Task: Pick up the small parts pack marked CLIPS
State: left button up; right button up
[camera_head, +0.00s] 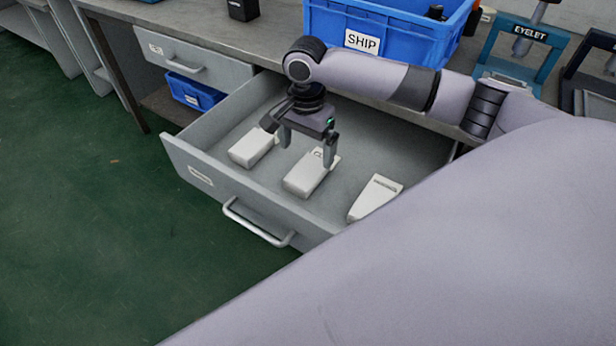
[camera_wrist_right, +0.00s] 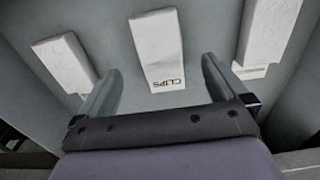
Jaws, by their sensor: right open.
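The white pack marked CLIPS (camera_wrist_right: 156,45) lies in the open drawer. In the right wrist view its label shows upside down, and the pack lies between and beyond the two fingertips. In the head view it is the middle pack (camera_head: 305,178) of three. My right gripper (camera_head: 306,157) is open and empty above this pack, fingers pointing down; one finger hides part of its far end. The fingers also show in the right wrist view (camera_wrist_right: 160,85), one on each side of the label end. My left gripper is not in view.
A second white pack (camera_head: 251,148) lies left of the CLIPS pack, and a third (camera_head: 372,198) lies to the right. The drawer walls (camera_head: 205,172) enclose them. A blue SHIP bin (camera_head: 400,40) stands on the bench above. Bare drawer floor separates the packs.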

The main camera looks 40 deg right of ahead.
aim_at(309, 169)
jog(key=shift+f, duration=0.8)
jog(key=f, duration=0.1)
jog(key=f+b, duration=0.1)
jog(key=f, duration=0.1)
jog(key=f+b, duration=0.1)
jog(key=shift+d+f, duration=0.3)
jog(key=shift+f, duration=0.5)
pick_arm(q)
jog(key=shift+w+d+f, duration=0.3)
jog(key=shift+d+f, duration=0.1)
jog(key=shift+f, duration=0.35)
pick_arm(e)
jog(key=c, duration=1.1)
